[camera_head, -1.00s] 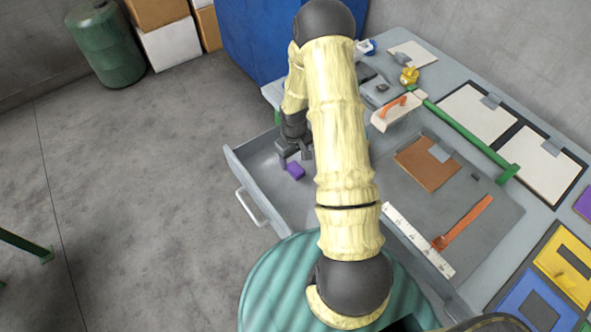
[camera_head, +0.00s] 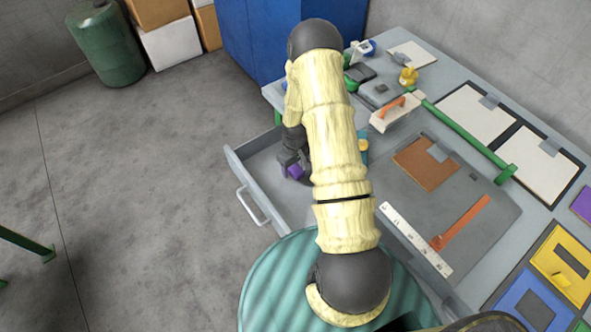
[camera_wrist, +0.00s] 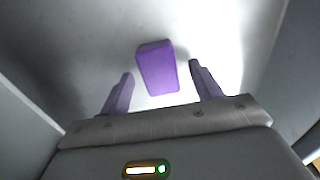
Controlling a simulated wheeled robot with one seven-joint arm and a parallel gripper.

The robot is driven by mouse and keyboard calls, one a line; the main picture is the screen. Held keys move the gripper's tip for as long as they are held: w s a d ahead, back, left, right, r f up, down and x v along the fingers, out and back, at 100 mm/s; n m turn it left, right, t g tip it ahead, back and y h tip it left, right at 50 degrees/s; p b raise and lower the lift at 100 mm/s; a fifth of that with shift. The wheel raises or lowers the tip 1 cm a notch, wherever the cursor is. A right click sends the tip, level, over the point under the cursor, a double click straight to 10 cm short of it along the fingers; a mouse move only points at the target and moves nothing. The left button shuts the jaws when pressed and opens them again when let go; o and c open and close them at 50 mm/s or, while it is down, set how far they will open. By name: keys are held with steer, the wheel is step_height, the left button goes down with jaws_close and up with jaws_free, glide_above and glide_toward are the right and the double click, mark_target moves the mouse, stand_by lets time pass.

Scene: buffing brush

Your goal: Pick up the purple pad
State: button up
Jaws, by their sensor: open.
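The purple pad (camera_head: 295,171) is a small block in the open grey drawer (camera_head: 262,160) at the front of the workbench. In the wrist view the pad (camera_wrist: 157,68) lies on the drawer floor, ahead of and between the two fingers. My gripper (camera_wrist: 163,86) is open, with a finger on either side of the pad's near end and no visible contact. In the head view my gripper (camera_head: 293,163) is down in the drawer at the pad, partly hidden by my own arm.
The drawer walls stand close around my gripper. On the bench are a brown board (camera_head: 425,165), an orange-handled tool (camera_head: 462,222), a white ruler (camera_head: 415,238), a float with an orange handle (camera_head: 394,112) and a green bar (camera_head: 465,135). A blue cabinet (camera_head: 240,50) stands behind.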

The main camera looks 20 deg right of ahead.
mark_target(295, 167)
steer(key=shift+c, duration=0.2)
steer(key=c, duration=1)
steer(key=shift+c, duration=0.2)
step_height(295, 167, up, 10)
steer(key=b, duration=0.1)
steer(key=shift+o, duration=0.5)
steer(key=shift+r, duration=0.1)
